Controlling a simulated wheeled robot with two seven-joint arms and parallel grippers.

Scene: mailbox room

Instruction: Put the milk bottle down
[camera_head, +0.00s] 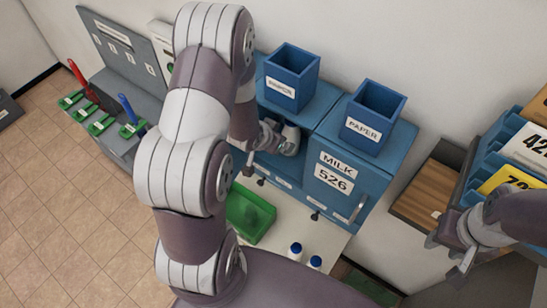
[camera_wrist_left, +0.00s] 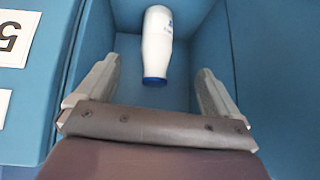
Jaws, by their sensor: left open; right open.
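A white milk bottle (camera_wrist_left: 157,38) with a blue cap stands inside a blue compartment (camera_wrist_left: 205,30) in the left wrist view. My left gripper (camera_wrist_left: 156,72) is open, with a finger on each side of the bottle and a gap to each. In the head view my left gripper (camera_head: 277,138) reaches into the blue cabinet, and the bottle there is hidden. The blue mailbox (camera_head: 345,180) labelled MILK 526 is just right of it. My right gripper (camera_head: 446,258) is open and empty at the lower right.
Two blue-capped bottles (camera_head: 295,249) stand on the white table (camera_head: 277,262) beside a green tray (camera_head: 250,214). Two blue bins (camera_head: 292,75) sit on the cabinet top. A wooden box (camera_head: 428,188) and a blue rack (camera_head: 497,150) are at right. Open floor (camera_head: 50,210) lies left.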

